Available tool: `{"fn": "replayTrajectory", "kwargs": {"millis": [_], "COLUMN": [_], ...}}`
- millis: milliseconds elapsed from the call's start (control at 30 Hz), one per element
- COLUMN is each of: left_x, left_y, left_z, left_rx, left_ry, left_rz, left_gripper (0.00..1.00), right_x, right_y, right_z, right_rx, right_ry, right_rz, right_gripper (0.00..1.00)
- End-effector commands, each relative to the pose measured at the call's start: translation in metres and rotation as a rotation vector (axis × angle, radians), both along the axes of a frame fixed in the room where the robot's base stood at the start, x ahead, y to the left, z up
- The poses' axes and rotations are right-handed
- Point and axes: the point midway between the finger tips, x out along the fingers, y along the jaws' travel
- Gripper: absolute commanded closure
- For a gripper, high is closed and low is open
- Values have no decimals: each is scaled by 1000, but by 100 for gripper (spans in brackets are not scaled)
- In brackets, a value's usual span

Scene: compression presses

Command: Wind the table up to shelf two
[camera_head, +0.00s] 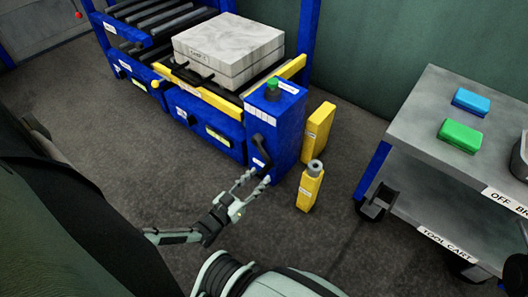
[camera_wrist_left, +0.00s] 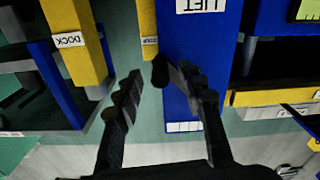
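The lift table (camera_head: 205,93), with a yellow edge, carries a pale stone-like block (camera_head: 235,45). A blue post (camera_head: 285,120) with a green button (camera_head: 272,87) stands at its front right corner. A black crank handle (camera_head: 262,155) is on the post's front face. My left gripper (camera_head: 261,176) is open just below and in front of the crank. In the left wrist view, its spread fingers (camera_wrist_left: 160,75) point at the blue post (camera_wrist_left: 190,110), and the dark grip (camera_wrist_left: 160,70) shows between the tips. I cannot tell whether they touch it. My right gripper is not in view.
A yellow post (camera_head: 310,187) and a yellow panel (camera_head: 318,132) stand right of the blue post. The grey tool cart (camera_head: 425,105) at the right holds a blue box (camera_head: 471,101) and a green box (camera_head: 461,135). Blue-framed rollers (camera_head: 150,20) lie behind. Floor in front is clear.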

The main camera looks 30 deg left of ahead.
Motion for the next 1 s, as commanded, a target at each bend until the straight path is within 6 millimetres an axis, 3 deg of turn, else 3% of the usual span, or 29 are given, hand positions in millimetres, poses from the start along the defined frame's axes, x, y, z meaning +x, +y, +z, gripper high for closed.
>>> {"fn": "replayTrajectory", "kwargs": {"millis": [233,567,867,1000], "left_x": [28,32,31,31], "left_y": [-2,-3,-3,-3], "left_z": [0,0,0,0], "left_rx": [1,1,1,1], "left_ry": [-1,0,0,0], "left_rz": [-1,-1,-1,-1], "left_gripper": [61,62,99,100], "right_x": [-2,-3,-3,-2], "right_y": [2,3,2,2], "right_z": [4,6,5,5], "right_rx": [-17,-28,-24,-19], "right_ry": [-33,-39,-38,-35], "right_rz": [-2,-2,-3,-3], "right_gripper": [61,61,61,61]}}
